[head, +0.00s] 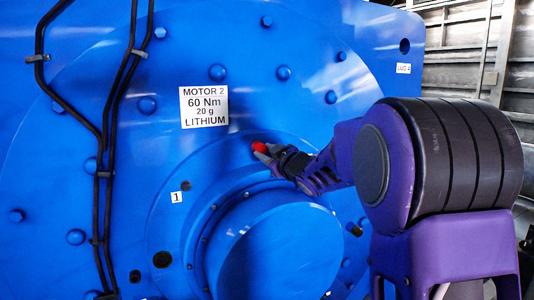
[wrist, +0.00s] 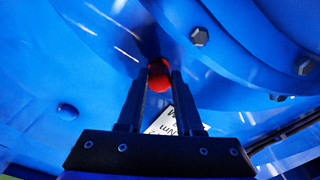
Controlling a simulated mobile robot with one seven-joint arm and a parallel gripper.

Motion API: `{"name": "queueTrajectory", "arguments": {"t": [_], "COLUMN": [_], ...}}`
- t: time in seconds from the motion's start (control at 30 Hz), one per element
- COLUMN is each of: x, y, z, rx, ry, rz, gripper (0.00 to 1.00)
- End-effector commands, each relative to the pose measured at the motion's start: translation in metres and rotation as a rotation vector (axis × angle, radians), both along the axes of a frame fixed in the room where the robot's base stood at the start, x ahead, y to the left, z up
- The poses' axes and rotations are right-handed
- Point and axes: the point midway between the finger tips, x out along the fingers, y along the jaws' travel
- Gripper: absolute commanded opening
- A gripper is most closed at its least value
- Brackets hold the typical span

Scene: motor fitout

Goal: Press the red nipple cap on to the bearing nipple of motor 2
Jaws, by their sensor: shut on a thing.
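The red nipple cap (head: 259,147) is between the fingertips of my gripper (head: 265,153), close to the blue end face of motor 2 (head: 240,65), above its round hub. In the wrist view, the red cap (wrist: 159,76) sits between the two dark fingers of my gripper (wrist: 159,82), which is shut on it. The cap's far end shows against the blue housing, dark where it meets the background. The bearing nipple cannot be made out; the cap and fingers may hide it. I cannot tell whether the cap touches the motor.
A white label reading MOTOR 2, 60 Nm, 20 g, LITHIUM (head: 204,106) is on the face above left of the cap. The large hub (head: 285,250) protrudes below. Bolt heads (head: 283,73) ring the face. Black pipes (head: 105,150) run down the left. A LUG 4 tag (head: 403,68) is at upper right.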

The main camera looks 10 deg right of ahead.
Motion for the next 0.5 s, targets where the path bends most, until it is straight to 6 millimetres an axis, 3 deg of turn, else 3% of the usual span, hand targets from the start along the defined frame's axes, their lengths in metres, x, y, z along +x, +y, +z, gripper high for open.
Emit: {"name": "queueTrajectory", "arguments": {"t": [0.2,0.23,0.4,0.5], "x": [0.0053,0.0054,0.005,0.005], "y": [0.0021,0.0021,0.0019,0.0018], "z": [-0.0007,-0.0008,-0.0006,-0.0006], "rx": [0.0,0.0,0.0,0.0], "ry": [0.002,0.002,0.0,0.0], "rz": [0.0,0.0,0.001,0.001], "gripper": [0.0,0.36,0.67,0.7]}}
